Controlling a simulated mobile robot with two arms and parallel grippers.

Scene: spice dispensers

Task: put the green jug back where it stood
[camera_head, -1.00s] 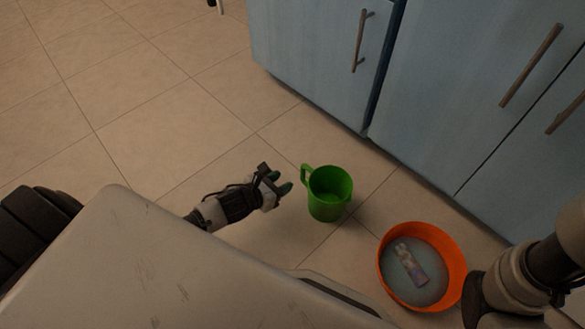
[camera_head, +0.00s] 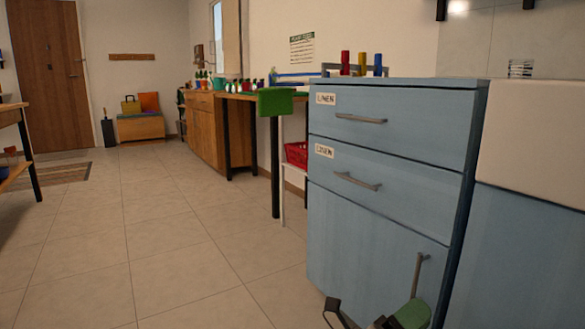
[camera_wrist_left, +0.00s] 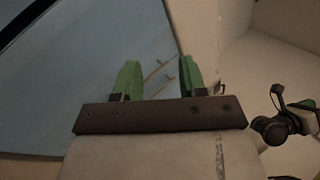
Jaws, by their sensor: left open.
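The green jug shows in neither current view. My left gripper (camera_head: 402,316) is partly visible at the bottom edge of the head view, in front of the blue cabinet's lower door. In the left wrist view its two green fingers (camera_wrist_left: 155,82) stand apart with nothing between them. A dark joint with a green tip (camera_wrist_left: 284,122) shows at the right of the wrist view; I cannot tell for sure whether it is my right gripper.
A blue cabinet (camera_head: 385,150) with two labelled drawers stands close on the right; coloured dispensers (camera_head: 361,64) are on top. A wooden sideboard (camera_head: 205,125) and a table with a green flat piece (camera_head: 275,102) stand farther back. The tiled floor (camera_head: 150,235) at left is clear.

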